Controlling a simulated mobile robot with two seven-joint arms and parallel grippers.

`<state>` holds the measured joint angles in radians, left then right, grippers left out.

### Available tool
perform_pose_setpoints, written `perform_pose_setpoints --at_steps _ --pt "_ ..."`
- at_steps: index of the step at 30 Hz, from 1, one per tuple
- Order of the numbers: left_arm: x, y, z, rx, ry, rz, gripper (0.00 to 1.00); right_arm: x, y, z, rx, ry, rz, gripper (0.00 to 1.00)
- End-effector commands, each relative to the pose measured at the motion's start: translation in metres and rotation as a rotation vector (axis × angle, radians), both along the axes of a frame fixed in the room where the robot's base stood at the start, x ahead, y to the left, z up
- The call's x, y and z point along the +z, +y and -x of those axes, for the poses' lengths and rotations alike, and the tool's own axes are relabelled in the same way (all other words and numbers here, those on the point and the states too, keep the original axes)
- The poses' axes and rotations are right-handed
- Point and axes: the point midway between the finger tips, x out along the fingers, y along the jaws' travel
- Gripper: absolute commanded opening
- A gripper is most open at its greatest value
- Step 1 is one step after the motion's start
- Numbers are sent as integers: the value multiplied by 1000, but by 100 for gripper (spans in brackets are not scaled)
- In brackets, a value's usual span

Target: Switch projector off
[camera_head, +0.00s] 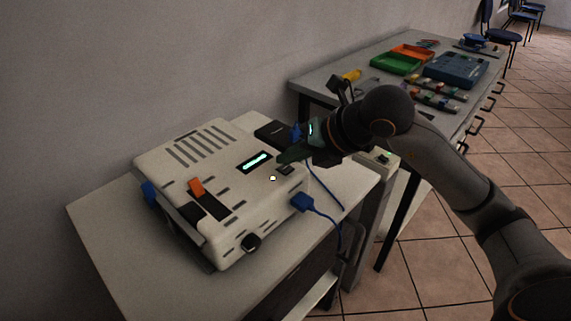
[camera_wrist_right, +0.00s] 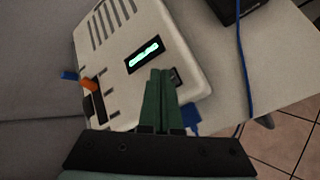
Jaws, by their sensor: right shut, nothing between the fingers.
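The white projector (camera_head: 215,190) stands on a pale table, with a lit green display (camera_head: 255,161) and an orange slider (camera_head: 196,187) in a dark slot on its top. A small dark button (camera_head: 285,169) lies near the display. My right gripper (camera_head: 281,157) is shut and empty, its green fingertips just over the projector top by that button. In the right wrist view the fingers (camera_wrist_right: 161,72) point at the area between the display (camera_wrist_right: 144,53) and the dark button (camera_wrist_right: 178,78); I cannot tell whether they touch. My left gripper is not in view.
A blue plug (camera_head: 302,202) with a blue cable sits at the projector's right side. A black box (camera_head: 272,132) stands behind it. A second table with a green tray (camera_head: 396,63), an orange tray and a blue tray (camera_head: 455,70) stands at the back right.

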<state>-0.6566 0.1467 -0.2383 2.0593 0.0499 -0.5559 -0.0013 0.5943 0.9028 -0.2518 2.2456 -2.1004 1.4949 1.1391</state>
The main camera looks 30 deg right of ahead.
Motion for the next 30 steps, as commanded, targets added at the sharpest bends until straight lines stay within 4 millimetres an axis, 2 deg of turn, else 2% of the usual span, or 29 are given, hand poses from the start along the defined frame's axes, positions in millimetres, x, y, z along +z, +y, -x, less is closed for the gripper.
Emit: perform_pose_setpoints --at_steps 3,15,30 --pt "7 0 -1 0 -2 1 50 8 0 0 -1 -1 0 0" --pt "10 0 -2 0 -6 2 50 11 0 0 -1 -2 0 0" --pt "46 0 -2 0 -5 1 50 57 0 0 -2 -1 1 0"
